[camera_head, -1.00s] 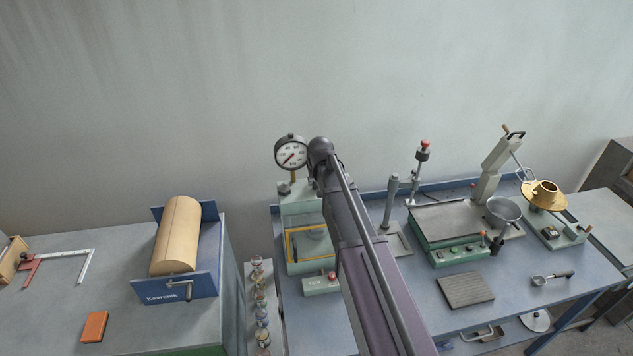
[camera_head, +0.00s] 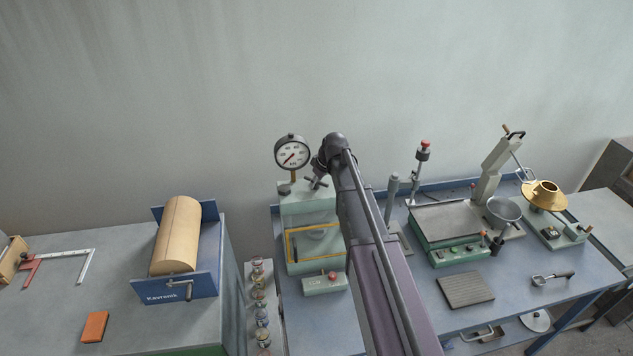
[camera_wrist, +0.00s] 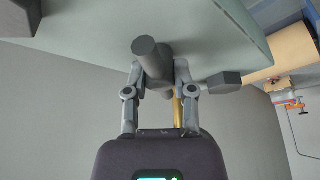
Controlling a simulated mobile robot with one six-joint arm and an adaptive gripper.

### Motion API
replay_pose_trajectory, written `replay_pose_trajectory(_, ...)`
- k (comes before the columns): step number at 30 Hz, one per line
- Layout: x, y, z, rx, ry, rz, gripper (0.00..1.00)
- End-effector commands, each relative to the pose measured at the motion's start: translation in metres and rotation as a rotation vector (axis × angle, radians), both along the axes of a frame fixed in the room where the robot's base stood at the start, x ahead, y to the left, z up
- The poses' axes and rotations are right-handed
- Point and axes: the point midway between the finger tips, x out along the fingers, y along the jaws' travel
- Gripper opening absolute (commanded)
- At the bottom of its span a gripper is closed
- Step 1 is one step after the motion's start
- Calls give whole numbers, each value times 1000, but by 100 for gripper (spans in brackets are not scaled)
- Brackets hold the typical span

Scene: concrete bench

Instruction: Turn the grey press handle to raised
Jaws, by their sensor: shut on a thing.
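The press (camera_head: 308,212) is a pale green-grey cabinet with a yellow-framed window, standing at the left end of the blue bench. My gripper (camera_head: 318,174) is at the top of the press, just right of the gauge. In the wrist view, my gripper (camera_wrist: 160,80) has its two fingers shut on the dark grey press handle (camera_wrist: 147,50), a thick round bar. Its free end points towards the camera. In the head view, part of the handle (camera_head: 316,184) shows below my gripper. The fingers hide the rest, so its exact angle is hard to tell.
A round dial gauge (camera_head: 291,152) stands on a brass stem close to my gripper. A dark grey knob (camera_wrist: 226,82) sits beside the fingers. A grey post (camera_head: 391,195) and a green machine (camera_head: 458,252) stand to the right. The wall behind is bare.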

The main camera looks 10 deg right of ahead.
Motion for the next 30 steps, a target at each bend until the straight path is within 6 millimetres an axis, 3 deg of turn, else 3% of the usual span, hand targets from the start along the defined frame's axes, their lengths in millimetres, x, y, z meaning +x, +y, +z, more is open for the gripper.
replay_pose_trajectory(18,0,0,0,0,3,561,0)
replay_pose_trajectory(30,-1,0,0,-1,2,730,0)
